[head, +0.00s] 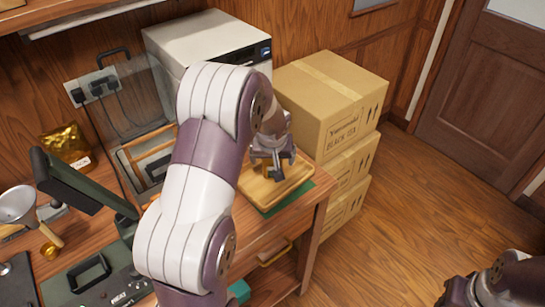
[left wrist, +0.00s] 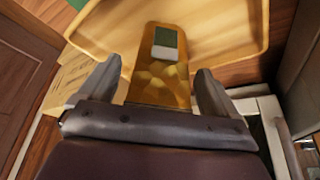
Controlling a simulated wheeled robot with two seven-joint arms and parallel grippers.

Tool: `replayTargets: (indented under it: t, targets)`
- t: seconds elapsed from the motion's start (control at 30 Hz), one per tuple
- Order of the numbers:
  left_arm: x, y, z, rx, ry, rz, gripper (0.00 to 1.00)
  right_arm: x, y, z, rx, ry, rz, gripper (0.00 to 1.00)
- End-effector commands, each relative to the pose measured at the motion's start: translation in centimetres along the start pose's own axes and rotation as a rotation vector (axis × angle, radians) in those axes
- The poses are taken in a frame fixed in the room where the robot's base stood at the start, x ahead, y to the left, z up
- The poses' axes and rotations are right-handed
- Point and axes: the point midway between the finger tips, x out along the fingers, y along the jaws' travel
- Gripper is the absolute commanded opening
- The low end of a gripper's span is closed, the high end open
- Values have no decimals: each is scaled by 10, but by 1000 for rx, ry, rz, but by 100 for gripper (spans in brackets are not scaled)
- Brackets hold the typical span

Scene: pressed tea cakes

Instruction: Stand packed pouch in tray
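A gold pouch with a green and white label (left wrist: 160,75) is between the fingers of my left gripper (left wrist: 155,85) in the left wrist view. The fingers are spread, with a narrow gap on each side of the pouch. The wooden tray (left wrist: 235,25) lies beyond it. In the head view my left gripper (head: 274,168) is over the tray (head: 291,181), at the bench's right end. Only a little yellow of the pouch shows there; its base contact is hidden. My right arm's end (head: 470,291) is at the bottom right, partly cut off; its fingers are unclear.
The tray rests on a green mat (head: 300,196). Stacked cardboard boxes (head: 335,100) stand right behind it. A white machine (head: 207,42) is at the back. Another gold pouch (head: 65,145), a dark-green device (head: 80,182) and a metal funnel (head: 17,205) are at left. Floor at right is clear.

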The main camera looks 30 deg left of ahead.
Motion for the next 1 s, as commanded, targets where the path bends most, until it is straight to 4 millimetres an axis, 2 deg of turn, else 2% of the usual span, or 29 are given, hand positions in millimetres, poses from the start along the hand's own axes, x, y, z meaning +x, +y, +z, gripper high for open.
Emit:
replayTargets:
  t: [0.17, 0.27, 0.37, 0.6, 0.7, 0.8, 0.87, 0.97, 1.0]
  targets:
    - [-1, 0, 0, 0, 0, 0, 92, -1, 0, 0, 0, 0, 0, 38]
    - [-7, 0, -2, 0, 2, 0, 92, -4, 0, 0, 0, 0, 0, 38]
    - [-28, 0, -3, -1, 7, 2, 92, -2, 0, 0, 0, 0, 0, 38]
    - [-91, 0, -2, -1, 6, 2, 92, 2, 0, 0, 0, 0, 0, 38]
    - [-109, 0, -2, 0, 3, 1, 92, 2, 0, 0, 0, 0, 0, 38]
    - [-119, 1, 2, 8, -4, 3, 92, 2, 0, 0, 0, 0, 0, 38]
    - [-118, 6, 21, 52, -33, 14, 92, 2, 0, 0, 0, 0, 0, 38]
    - [-112, 20, 86, 206, -123, 57, 92, 2, 0, 0, 0, 0, 0, 38]
    - [-111, 22, 114, 271, -157, 75, 92, 2, 0, 0, 0, 0, 0, 38]
